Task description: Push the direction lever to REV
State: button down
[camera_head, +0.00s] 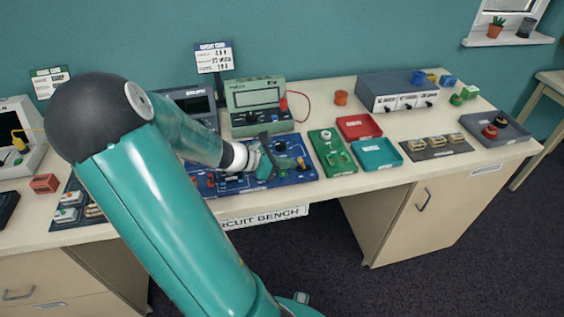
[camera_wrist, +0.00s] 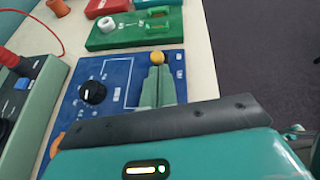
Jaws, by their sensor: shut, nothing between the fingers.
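The direction lever appears to be the yellow-orange ball knob (camera_wrist: 157,58) on the blue circuit board (camera_wrist: 115,70). In the head view the orange knob (camera_head: 301,161) is near the board's right end. My gripper (camera_wrist: 157,72) is shut and empty, its fingers together just short of the knob. I cannot tell whether the tips touch it. In the head view my gripper (camera_head: 270,165) is low over the blue board (camera_head: 295,177), left of the knob. The lever's stem is hidden, and the small white markings beside it are too small to read.
A black dial (camera_wrist: 92,92) sits beside my fingers on the board. A green board (camera_head: 331,152) lies just right of the blue one, with red (camera_head: 360,127) and teal (camera_head: 376,154) trays beyond. A green meter (camera_head: 258,103) stands behind. The bench's front edge is close.

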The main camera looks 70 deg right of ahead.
aim_at(300, 160)
jog(key=shift+s+d+r+t+y, duration=0.15)
jog(key=shift+s+r+t+y, duration=0.2)
jog(key=shift+t, duration=0.35)
dwell(0.4)
jog(key=shift+s+d+r+t+y, duration=0.2)
jog(key=shift+r+t+y, duration=0.15)
jog(key=shift+t+y, duration=0.25)
jog(key=shift+s+d+r+m+t+y, duration=0.15)
jog(key=shift+s+d+r+t+y, duration=0.1)
jog(key=shift+s+t+y, duration=0.25)
jog(key=shift+s+d+r+m+t+y, duration=0.2)
jog(key=shift+s+r+t+y, duration=0.1)
jog(key=shift+t, duration=0.4)
jog(key=shift+w+a+f, duration=0.1)
jog(key=shift+w, duration=0.15)
jog(key=shift+r, duration=0.8)
jog(key=shift+s, duration=0.1)
